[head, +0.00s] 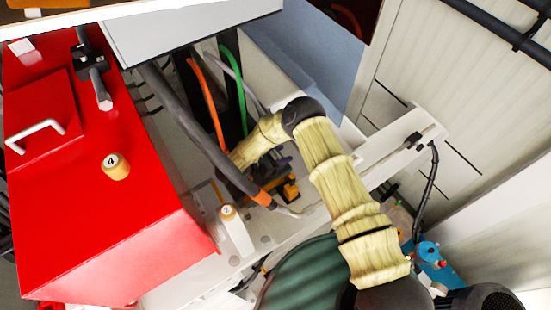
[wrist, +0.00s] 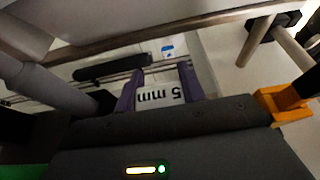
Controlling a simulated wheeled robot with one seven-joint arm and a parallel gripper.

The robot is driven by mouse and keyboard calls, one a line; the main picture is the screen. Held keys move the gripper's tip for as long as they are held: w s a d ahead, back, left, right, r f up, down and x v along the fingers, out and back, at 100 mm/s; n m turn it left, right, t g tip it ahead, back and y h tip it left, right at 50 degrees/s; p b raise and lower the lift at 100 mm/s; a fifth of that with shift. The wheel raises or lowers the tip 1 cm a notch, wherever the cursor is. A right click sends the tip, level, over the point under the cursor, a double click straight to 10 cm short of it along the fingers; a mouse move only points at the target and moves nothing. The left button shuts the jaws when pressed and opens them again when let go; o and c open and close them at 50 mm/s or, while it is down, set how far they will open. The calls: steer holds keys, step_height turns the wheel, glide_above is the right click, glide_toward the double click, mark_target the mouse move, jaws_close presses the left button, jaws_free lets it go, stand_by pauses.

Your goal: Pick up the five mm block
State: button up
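The five mm block (wrist: 161,96) is white with dark "5 mm" lettering, upside down in the wrist view. It lies between the two purple fingers of my gripper (wrist: 161,69). The fingers stand apart on either side of it, close to its edges. I cannot tell whether they touch it. The lower part of the block is hidden by the dark gripper body. In the head view, my arm's far end reaches in among the hoses, and neither the fingers nor the block can be made out.
A red box (head: 95,190) stands at left in the head view. A thick dark hose (head: 195,125) and thin orange (head: 208,105) and green (head: 238,85) hoses run close to my arm. In the wrist view, an orange bracket (wrist: 284,105) is at right and a grey pipe (wrist: 62,92) at left.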

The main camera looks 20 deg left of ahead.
stand_by(0.3)
step_height(320, 180, up, 18)
steer(key=b, duration=0.8)
steer(key=w+d+b, duration=0.2)
steer(key=w+d, duration=0.2)
steer(key=w+d+b, duration=0.3)
steer(key=w, duration=0.2)
steer(key=w+d+b, duration=0.3)
steer(key=w+d, duration=0.1)
steer(key=shift+w+d, duration=0.35)
steer(key=shift+r, duration=0.1)
